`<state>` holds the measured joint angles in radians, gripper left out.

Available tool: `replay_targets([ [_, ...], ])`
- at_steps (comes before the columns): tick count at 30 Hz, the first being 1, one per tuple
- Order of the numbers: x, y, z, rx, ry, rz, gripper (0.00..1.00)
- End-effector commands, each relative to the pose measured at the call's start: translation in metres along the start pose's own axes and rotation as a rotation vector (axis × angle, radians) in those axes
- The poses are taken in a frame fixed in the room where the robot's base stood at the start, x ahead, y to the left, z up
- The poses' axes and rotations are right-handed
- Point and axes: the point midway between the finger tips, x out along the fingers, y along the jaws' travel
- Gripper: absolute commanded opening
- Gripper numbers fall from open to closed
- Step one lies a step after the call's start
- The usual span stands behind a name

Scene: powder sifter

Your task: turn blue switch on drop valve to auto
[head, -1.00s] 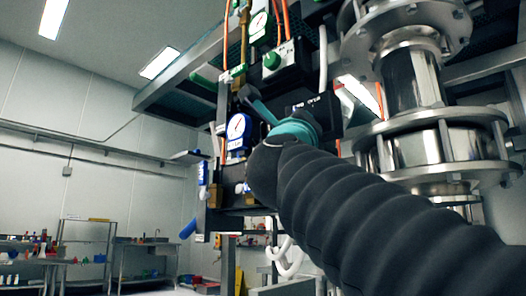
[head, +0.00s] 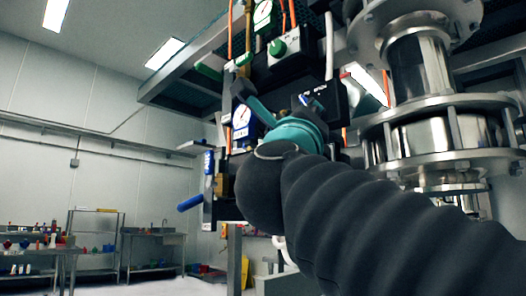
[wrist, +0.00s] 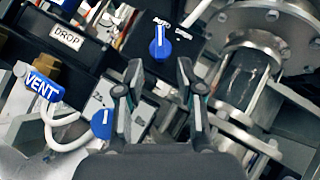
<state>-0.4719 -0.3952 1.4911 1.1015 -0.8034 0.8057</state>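The blue switch (wrist: 160,44) is a round knob with a white mark, on a dark panel at the upper middle of the wrist view. Its mark points up in the picture, toward the small white lettering. A dark box with a white DROP label (wrist: 67,37) is to its left. My gripper (wrist: 159,68) is open, with its two fingers below and to either side of the switch in the wrist view. No contact with the switch shows.
A blue VENT handle (wrist: 43,88) with a white hose and another blue knob (wrist: 102,123) are left of my fingers. Metal sifter pipework (head: 450,140) stands at the right. A gauge (head: 241,117) and a green knob (head: 277,47) are behind my arm.

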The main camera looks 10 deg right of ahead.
Motion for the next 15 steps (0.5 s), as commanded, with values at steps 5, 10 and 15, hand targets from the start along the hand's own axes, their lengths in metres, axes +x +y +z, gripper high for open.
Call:
replay_targets([
  [5,-0.027,0.000,0.001,0.004,-0.003,0.003,0.38],
  [10,-0.045,0.000,0.001,0.002,-0.001,0.002,0.38],
  [15,-0.057,0.000,0.001,0.002,-0.002,0.001,0.38],
])
